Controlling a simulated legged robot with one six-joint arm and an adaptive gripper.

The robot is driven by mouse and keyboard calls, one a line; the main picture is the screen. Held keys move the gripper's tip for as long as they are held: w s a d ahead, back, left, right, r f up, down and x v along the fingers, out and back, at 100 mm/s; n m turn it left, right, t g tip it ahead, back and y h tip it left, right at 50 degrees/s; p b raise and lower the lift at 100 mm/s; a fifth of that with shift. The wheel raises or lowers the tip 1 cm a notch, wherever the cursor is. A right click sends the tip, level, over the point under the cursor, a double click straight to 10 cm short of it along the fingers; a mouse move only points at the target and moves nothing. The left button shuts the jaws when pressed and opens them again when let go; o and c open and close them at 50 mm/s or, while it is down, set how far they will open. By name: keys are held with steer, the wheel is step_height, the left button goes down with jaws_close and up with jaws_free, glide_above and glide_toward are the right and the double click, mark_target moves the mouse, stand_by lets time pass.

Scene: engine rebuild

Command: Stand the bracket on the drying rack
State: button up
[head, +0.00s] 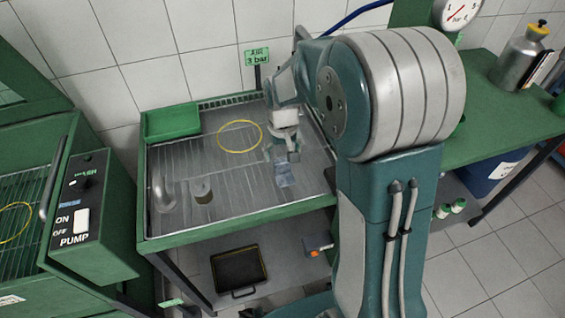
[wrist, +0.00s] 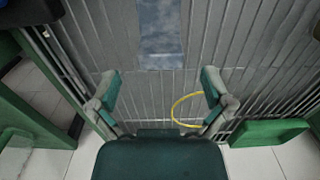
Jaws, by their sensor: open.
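The bracket (head: 284,176) is a small blue-grey metal piece on the right part of the wire drying rack (head: 235,170). My gripper (head: 286,155) is above the rack, close to the bracket. In the wrist view its two fingers (wrist: 160,84) are spread wide with nothing between them, and the bracket is beyond their tips.
A yellow ring (head: 240,136) lies on the rack near a green bin (head: 171,122). A pipe elbow (head: 162,192) and a short cylinder (head: 203,191) stand at the left. A green washer cabinet (head: 90,200) is left of the rack. A sign post (head: 257,62) rises behind.

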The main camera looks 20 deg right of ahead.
mark_target(283, 162)
step_height(283, 162, up, 8)
steer(key=s+r+t, duration=0.2)
steer(key=s+r, duration=0.2)
steer(key=s, duration=0.6)
steer(key=s+r+t, duration=0.3)
steer(key=s+r, duration=0.1)
steer(key=s, duration=0.7)
steer(key=shift+s+a+t, duration=0.15)
steer(key=shift+a+t, duration=0.15)
steer(key=shift+a, duration=0.15)
